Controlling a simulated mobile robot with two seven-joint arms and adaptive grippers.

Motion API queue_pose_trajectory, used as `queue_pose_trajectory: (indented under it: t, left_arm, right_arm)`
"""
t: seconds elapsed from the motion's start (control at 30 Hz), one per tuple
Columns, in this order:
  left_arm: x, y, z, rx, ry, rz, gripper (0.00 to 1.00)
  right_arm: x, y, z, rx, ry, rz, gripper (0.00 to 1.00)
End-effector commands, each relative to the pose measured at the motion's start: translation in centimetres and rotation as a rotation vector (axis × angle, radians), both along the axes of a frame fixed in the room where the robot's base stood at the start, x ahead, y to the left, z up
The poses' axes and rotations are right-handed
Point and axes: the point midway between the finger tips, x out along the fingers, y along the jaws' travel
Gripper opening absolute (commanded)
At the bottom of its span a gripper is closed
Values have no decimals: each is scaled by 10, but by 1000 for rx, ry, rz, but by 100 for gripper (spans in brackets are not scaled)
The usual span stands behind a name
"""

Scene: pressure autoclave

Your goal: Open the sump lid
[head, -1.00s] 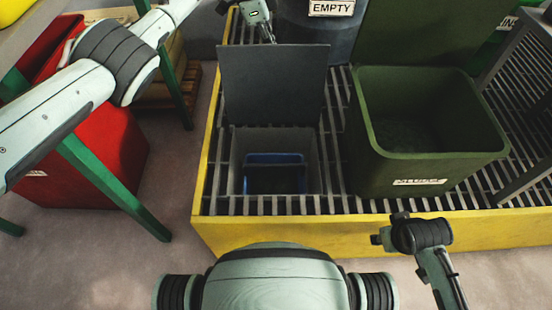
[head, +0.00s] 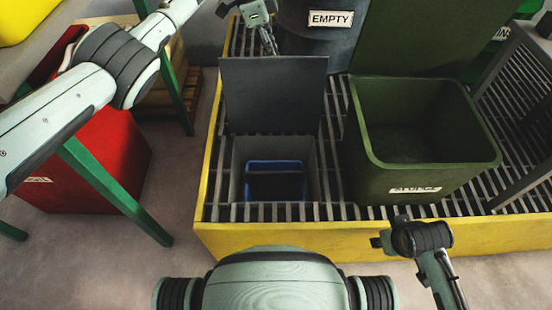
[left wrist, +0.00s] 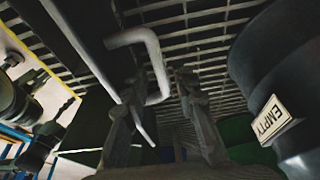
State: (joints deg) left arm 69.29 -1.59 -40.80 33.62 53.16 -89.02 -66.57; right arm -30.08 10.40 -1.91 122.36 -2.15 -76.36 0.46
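The sump lid (head: 273,95), a flat dark grey panel, stands raised, close to upright, at the back edge of the square sump opening (head: 236,178). A blue container (head: 275,185) sits inside the opening. My left gripper (head: 270,45) is behind the lid's top edge in the head view. In the left wrist view its two fingers (left wrist: 160,92) are apart, with a bent grey bar (left wrist: 150,38) close by. I cannot tell whether the bar is touched. My right arm's end (head: 420,240) is low at the right; its fingers are not clear.
A green open bin (head: 425,165) stands on the grating right of the sump. A dark barrel labelled EMPTY (head: 325,40) stands behind; it also shows in the left wrist view (left wrist: 270,70). A yellow kerb (head: 300,240) edges the grating. A red bin (head: 90,160) stands left.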

Motion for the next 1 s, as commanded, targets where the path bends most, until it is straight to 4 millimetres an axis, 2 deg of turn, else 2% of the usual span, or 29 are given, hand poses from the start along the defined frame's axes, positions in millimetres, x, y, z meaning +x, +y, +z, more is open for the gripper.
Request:
queue_pose_trajectory:
  t: [0.03, 0.63, 0.73, 1.0]
  left_arm:
    - [0, 0, 10, 0, 0, -1, 28]
    - [0, 0, 70, 0, 1, -1, 28]
    - [0, 0, 75, 0, 1, 0, 28]
    - [0, 0, 74, 0, 1, 0, 28]
  right_arm:
    - [0, 0, 10, 0, 0, 0, 40]
    - [0, 0, 65, 0, 0, 0, 40]
    - [0, 0, 70, 0, 0, 0, 40]
    - [0, 0, 69, 0, 0, 0, 40]
